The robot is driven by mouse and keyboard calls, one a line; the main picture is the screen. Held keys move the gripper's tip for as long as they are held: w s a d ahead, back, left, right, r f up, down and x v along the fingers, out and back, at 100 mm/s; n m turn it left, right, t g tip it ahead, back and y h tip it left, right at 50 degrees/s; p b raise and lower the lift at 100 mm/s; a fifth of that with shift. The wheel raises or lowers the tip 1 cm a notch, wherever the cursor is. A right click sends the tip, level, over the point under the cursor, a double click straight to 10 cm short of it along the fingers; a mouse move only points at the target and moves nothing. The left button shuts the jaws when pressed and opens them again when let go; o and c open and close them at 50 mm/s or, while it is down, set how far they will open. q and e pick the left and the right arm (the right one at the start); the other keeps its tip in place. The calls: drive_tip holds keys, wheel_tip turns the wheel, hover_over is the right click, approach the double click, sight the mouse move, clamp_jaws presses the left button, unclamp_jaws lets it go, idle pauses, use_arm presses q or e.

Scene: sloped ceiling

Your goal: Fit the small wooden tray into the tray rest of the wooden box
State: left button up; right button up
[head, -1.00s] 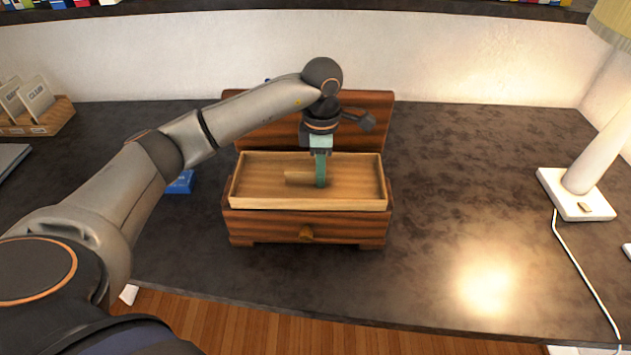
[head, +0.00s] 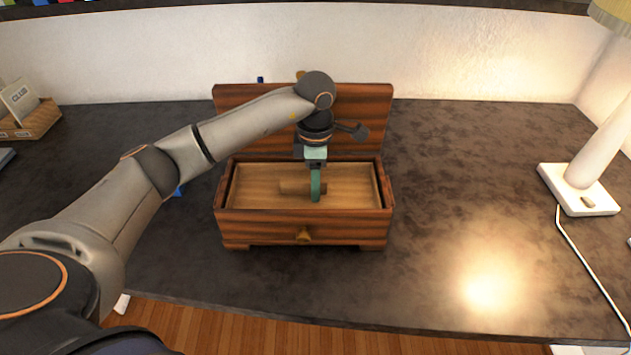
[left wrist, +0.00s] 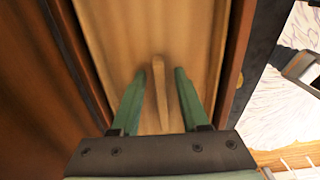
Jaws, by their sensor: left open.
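The wooden box (head: 262,228) stands on the counter with its lid raised at the back and a round knob on its front. The small light wooden tray (head: 350,186) lies inside the box opening, its rim at or a little below the box walls. It also shows in the left wrist view (left wrist: 201,32). The tray's handle (left wrist: 159,90) stands between the fingers of my left gripper (left wrist: 159,95), with a gap on both sides. My left gripper is open and low over the tray in the head view (head: 316,196). The tray's underside and the rest beneath are hidden.
A white lamp (head: 580,188) with its cord stands at the right. A wooden card holder (head: 35,120) is at the far left. A small blue object (head: 179,191) is partly hidden behind my left arm. The counter right of the box is clear.

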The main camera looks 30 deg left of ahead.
use_arm(q)
wheel_tip(320, 180, up, 12)
idle(0.6)
drive_tip(key=shift+r, duration=0.1)
idle(0.4)
